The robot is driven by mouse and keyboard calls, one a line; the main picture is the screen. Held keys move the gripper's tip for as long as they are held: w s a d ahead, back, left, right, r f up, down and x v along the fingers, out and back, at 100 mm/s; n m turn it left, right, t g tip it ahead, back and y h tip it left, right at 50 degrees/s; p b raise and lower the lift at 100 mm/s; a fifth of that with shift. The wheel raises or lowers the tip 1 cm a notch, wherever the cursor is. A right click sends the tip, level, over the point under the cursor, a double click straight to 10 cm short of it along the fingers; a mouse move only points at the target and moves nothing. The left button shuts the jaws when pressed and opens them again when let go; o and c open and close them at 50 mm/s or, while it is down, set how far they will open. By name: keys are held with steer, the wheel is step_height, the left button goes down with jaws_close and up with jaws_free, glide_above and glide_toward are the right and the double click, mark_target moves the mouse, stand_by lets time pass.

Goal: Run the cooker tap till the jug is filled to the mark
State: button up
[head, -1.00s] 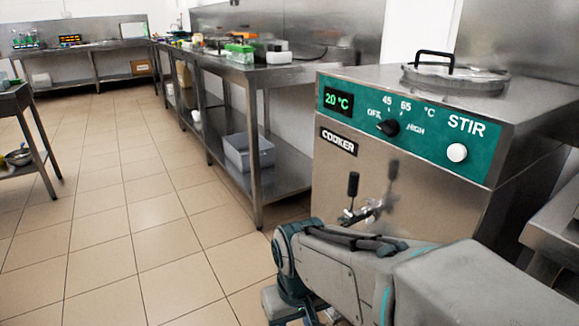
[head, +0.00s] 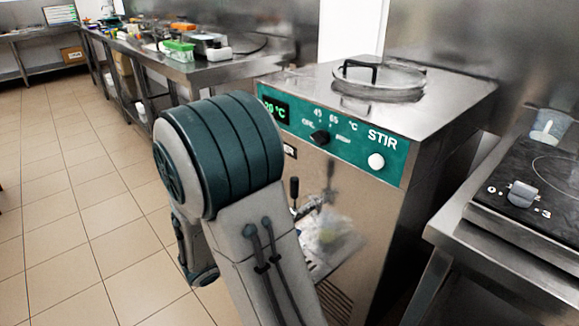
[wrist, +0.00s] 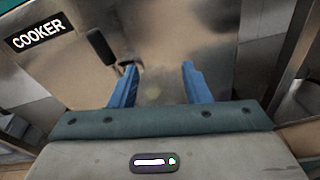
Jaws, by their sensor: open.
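The steel cooker (head: 410,215) stands in the middle of the head view with its green panel facing me. Its tap (head: 310,206), with an upright black lever (head: 294,188), sticks out of the front, partly behind my arm. A blurred, pale translucent shape (head: 332,238) shows below the tap over a ledge; I cannot tell if it is the jug, and no fill mark is readable. In the wrist view my gripper (wrist: 158,80) is open with two blue fingers apart, facing the cooker front. The tap lever (wrist: 100,47) stands at the left finger. In the head view my arm hides the gripper.
The panel has a dark knob (head: 320,138) and a white STIR button (head: 376,161). A lid (head: 385,80) covers the cooker top. A hob (head: 540,190) and a clear container (head: 548,124) are at right. A long steel bench (head: 215,70) stands behind; floor at left is clear.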

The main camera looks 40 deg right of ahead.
mark_target(292, 183)
steer(key=w+r+n+t+h+p, duration=0.1)
steer(key=w+r+n+t+p, duration=0.1)
steer(key=w+n+t, duration=0.35)
steer(key=shift+g, duration=0.25)
steer(key=x, duration=0.4)
steer(key=b+x, duration=0.1)
steer(key=x, duration=0.7)
steer(key=shift+w+d+b, duration=0.25)
steer(key=shift+w+b, duration=0.15)
steer(key=shift+w, duration=0.1)
